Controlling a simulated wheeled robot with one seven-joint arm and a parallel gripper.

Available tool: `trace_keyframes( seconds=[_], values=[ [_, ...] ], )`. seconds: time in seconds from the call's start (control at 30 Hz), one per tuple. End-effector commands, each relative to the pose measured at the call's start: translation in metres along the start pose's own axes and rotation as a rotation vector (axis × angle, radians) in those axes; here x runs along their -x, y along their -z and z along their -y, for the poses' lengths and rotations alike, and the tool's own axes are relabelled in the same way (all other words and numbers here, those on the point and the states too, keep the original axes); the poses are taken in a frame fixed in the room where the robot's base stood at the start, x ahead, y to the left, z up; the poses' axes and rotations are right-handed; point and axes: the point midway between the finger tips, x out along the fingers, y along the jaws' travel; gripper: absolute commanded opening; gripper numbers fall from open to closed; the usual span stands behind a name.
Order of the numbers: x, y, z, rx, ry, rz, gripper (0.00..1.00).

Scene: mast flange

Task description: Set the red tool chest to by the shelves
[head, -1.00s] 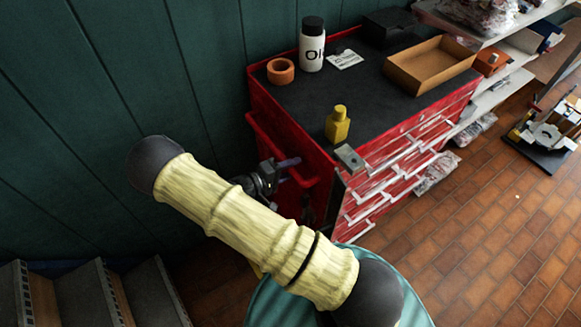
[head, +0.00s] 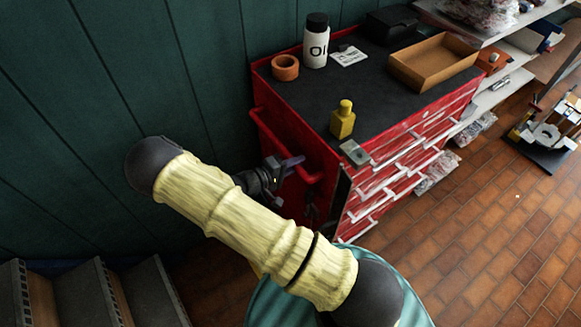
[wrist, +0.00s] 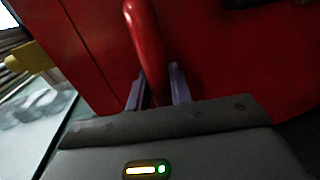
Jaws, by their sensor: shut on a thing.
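The red tool chest (head: 283,120) stands against the dark green wall, with a black top and white-edged drawers on its front. A red bar handle (head: 275,140) runs along its near side. My gripper (head: 290,163) is at that handle; in the wrist view my gripper's two fingers (wrist: 157,88) stand on either side of the red handle (wrist: 147,40), shut on it. My pale arm link covers part of the chest's lower side in the head view. The shelves (head: 497,92) are at the upper right, close to the chest's far end.
On the chest top are an orange tape roll (head: 285,67), a white bottle (head: 316,45), a yellow bottle (head: 343,120), a cardboard tray (head: 433,62) and a black box (head: 391,25). Grey steps (head: 65,290) are at lower left.

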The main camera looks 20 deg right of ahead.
Motion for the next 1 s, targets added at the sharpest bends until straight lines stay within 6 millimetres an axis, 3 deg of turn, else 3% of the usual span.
trace_keyframes(
  seconds=[0.2, 0.23, 0.3, 0.73, 1.0],
  values=[
    [-0.003, -0.002, -0.002, -0.001, -0.007, 0.009, 0.0],
    [-0.003, -0.002, -0.002, -0.001, -0.007, 0.009, 0.27],
    [-0.002, -0.002, -0.002, -0.001, -0.007, 0.007, 0.41],
    [0.009, 0.0, 0.0, -0.001, -0.002, -0.002, 0.41],
    [0.052, 0.001, 0.002, -0.003, -0.001, -0.003, 0.41]
  ],
)
